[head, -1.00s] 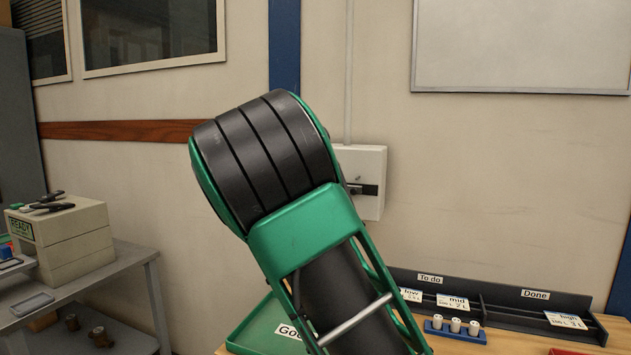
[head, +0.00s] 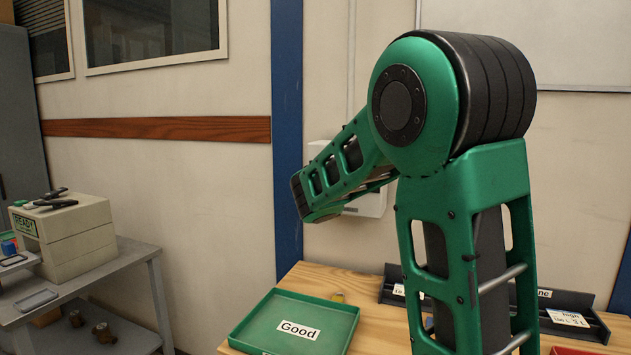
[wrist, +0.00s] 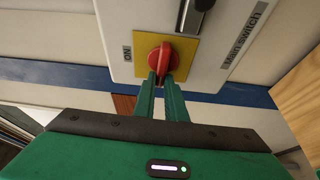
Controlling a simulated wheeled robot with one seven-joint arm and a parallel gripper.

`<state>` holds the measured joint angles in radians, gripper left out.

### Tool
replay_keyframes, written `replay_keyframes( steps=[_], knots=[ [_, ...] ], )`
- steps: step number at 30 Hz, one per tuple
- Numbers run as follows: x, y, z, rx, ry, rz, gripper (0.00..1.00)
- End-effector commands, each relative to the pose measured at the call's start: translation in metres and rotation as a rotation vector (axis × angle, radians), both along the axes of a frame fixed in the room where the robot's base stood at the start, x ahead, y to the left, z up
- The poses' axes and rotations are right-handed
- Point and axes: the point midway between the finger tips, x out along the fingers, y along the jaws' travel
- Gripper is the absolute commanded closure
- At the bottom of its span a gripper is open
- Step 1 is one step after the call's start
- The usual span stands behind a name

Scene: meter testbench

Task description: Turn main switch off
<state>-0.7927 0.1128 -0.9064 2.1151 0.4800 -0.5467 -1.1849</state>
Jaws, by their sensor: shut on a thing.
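The main switch is a white wall box (wrist: 205,75) labelled "Main switch". In the wrist view its red rotary knob (wrist: 165,50) sits on a yellow square plate (wrist: 189,58), with an "ON" label to the left of the knob. My gripper (wrist: 165,77) has its two green fingers closed on the red knob's grip, which points roughly along the fingers. In the head view my arm covers most of the box; only white parts of it (head: 371,205) show, and the knob and fingers are hidden.
A wooden table (head: 310,277) stands below, with a green "Good" tray (head: 262,343) and a dark rack (head: 585,331) at the right. A grey side bench (head: 135,252) holding a beige box (head: 85,240) is at the left. A blue wall post (head: 287,130) is beside the switch box.

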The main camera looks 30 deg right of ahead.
Motion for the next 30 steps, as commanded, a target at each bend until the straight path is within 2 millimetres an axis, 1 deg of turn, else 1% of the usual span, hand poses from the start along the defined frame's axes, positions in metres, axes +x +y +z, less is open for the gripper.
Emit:
replay_keyframes(
  steps=[6, 18, 19, 20, 21, 30],
  knots=[
    [0.001, 0.0023, -0.0029, -0.022, 0.036, 0.004, 1.0],
    [0.0008, 0.0026, -0.0044, -0.026, 0.043, 0.004, 1.0],
    [0.0008, 0.0026, -0.0044, -0.026, 0.043, 0.004, 0.87],
    [0.0008, 0.0026, -0.0045, -0.026, 0.043, 0.004, 0.8],
    [0.0007, 0.0024, -0.0043, -0.026, 0.043, 0.004, 0.7],
    [-0.0003, 0.001, -0.0025, -0.027, 0.039, 0.001, 0.7]
  ],
)
